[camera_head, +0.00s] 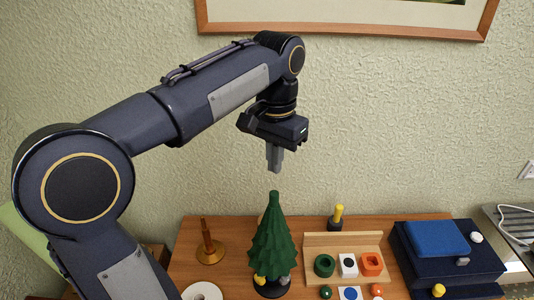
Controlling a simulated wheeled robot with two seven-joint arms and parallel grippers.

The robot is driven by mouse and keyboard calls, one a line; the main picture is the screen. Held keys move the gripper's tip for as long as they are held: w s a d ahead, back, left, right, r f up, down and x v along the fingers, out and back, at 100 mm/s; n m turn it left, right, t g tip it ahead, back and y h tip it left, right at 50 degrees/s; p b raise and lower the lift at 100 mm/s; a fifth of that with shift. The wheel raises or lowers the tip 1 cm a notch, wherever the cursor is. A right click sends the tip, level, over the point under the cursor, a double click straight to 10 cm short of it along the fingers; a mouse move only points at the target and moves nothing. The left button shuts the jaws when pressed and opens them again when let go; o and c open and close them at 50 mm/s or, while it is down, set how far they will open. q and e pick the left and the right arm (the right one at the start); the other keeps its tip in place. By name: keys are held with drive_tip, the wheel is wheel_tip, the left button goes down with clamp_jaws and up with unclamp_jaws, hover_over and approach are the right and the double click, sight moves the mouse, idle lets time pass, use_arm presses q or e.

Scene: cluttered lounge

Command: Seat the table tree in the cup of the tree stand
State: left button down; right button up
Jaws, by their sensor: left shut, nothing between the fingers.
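The green table tree (272,235) stands about upright on the wooden table, left of the table's middle. A dark round base (270,291), which looks like the tree stand, shows under its lowest branches. Yellow and grey pieces show at the foot of the tree. The branches hide the cup and the trunk, so I cannot see how deep the trunk sits. My left gripper (275,165) points down just above the tree's tip, apart from it. Its fingers are shut and hold nothing. My right gripper is not in view.
A copper-coloured post on a round base (209,250) stands left of the tree, with a white ring (202,291) in front. Right of the tree is a wooden rack (347,240) with coloured blocks. A dark blue box (410,262) is farther right. The wall is close behind.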

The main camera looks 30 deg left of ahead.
sight(274, 193)
use_arm(q)
wheel_tip(274, 193, down, 6)
drive_tip(key=b, duration=0.5)
drive_tip(key=shift+r, duration=0.1)
drive_tip(key=shift+s+f+b, duration=0.1)
drive_tip(key=shift+f+b, duration=0.2)
drive_tip(key=shift+f, duration=0.05)
drive_tip(key=shift+r, duration=0.1)
drive_tip(key=shift+r+p, duration=0.6)
drive_tip(key=shift+p, duration=0.15)
drive_tip(key=shift+r+p, duration=0.85)
drive_tip(key=shift+r, duration=0.1)
wheel_tip(274, 193, up, 7)
drive_tip(key=shift+r, duration=0.15)
